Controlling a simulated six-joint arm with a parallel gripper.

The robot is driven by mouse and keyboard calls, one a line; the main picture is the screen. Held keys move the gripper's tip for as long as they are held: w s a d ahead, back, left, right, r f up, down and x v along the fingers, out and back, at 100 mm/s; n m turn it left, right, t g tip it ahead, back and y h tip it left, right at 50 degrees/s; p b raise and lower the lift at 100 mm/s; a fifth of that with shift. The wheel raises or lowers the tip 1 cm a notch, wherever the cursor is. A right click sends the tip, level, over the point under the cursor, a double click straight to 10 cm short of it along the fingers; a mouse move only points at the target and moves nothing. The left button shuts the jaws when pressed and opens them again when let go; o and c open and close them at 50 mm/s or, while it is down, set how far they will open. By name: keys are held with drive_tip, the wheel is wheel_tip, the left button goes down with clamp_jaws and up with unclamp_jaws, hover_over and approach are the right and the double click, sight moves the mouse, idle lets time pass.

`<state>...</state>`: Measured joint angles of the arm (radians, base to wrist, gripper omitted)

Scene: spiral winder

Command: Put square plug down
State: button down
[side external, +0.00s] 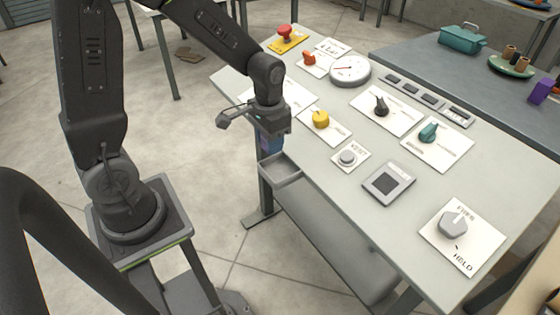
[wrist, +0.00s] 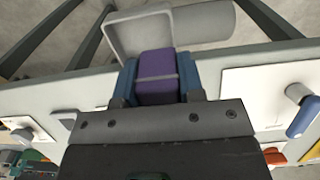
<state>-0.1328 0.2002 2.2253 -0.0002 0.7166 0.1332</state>
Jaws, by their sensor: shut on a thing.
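The square plug (wrist: 157,70) is purple with a pale line across it. In the wrist view it sits between the two blue fingers of my gripper (wrist: 159,84), which is shut on it. In the side external view my gripper (side external: 269,143) points down at the left edge of the panel table, and its fingers largely hide the plug. Just below and to the right of the fingers is an open grey tray (side external: 283,171) at the table edge. Whether the plug touches the tray cannot be told.
The panel table (side external: 340,215) carries a yellow knob (side external: 320,119), a white button (side external: 347,158), a round gauge (side external: 350,70), a grey square-faced box (side external: 388,185) and a large grey dial (side external: 453,222). A second table (side external: 430,55) stands behind. Open floor lies left of the panel table.

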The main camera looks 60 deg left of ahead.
sight(280, 173)
drive_tip(key=shift+w+d+f, duration=0.3)
drive_tip(key=shift+d+f, duration=0.15)
drive_tip(key=shift+d, duration=0.15)
drive_tip(key=shift+w+d+f, duration=0.3)
drive_tip(key=shift+d+f, duration=0.1)
drive_tip(key=shift+d, duration=0.2)
drive_tip(key=shift+f, duration=1.95)
drive_tip(key=shift+f, duration=0.1)
drive_tip(key=shift+f, duration=0.5)
drive_tip(key=c, duration=1)
unclamp_jaws()
